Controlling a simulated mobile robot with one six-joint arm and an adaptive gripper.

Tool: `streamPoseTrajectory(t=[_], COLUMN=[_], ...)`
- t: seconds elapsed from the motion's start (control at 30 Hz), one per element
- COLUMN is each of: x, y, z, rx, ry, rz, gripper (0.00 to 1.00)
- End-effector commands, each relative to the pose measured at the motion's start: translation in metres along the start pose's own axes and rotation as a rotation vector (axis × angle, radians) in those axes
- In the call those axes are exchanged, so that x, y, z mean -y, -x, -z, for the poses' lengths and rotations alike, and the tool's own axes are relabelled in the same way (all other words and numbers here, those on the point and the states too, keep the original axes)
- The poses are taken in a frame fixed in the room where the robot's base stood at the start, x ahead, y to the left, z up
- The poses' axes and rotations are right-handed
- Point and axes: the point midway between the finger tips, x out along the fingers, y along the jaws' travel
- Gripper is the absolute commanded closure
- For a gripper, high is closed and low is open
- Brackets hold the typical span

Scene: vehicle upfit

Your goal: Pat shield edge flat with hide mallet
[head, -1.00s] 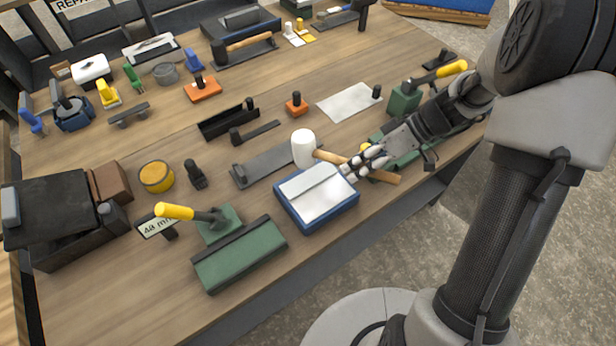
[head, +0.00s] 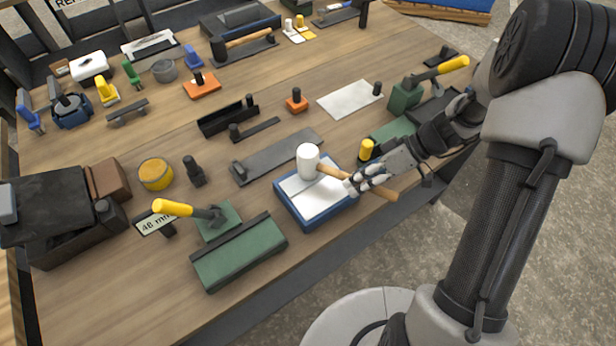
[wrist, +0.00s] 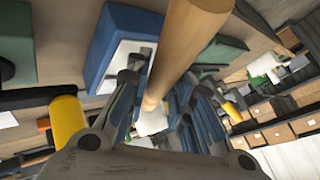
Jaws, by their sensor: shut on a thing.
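The hide mallet has a white head (head: 308,160) and a wooden handle (head: 387,192). My gripper (head: 362,182) is shut around the handle. The head is over the back edge of a blue block (head: 312,220) with a pale sheet (head: 310,197), apparently the shield, on top. I cannot tell whether the head touches the sheet. In the wrist view the handle (wrist: 188,40) runs between my fingers (wrist: 155,95), with the blue block (wrist: 122,40) beside it. The mallet hides part of the sheet.
A green block with a yellow-handled tool (head: 173,208) stands left of the blue block. A grey plate (head: 277,155) lies behind it. A yellow-topped post (head: 366,150) stands close to my gripper. The bench's front edge is near, and several tools fill the back.

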Motion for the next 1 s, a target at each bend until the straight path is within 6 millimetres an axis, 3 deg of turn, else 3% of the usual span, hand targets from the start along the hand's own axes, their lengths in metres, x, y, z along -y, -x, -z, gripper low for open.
streamPoseTrajectory(t=[0.8, 1.0], x=[-0.002, 0.005], y=[-0.003, 0.007], z=[-0.003, 0.006], rx=[0.005, 0.004], ry=[-0.005, -0.002], rz=[-0.001, -0.002], gripper=[1.0, 1.0])
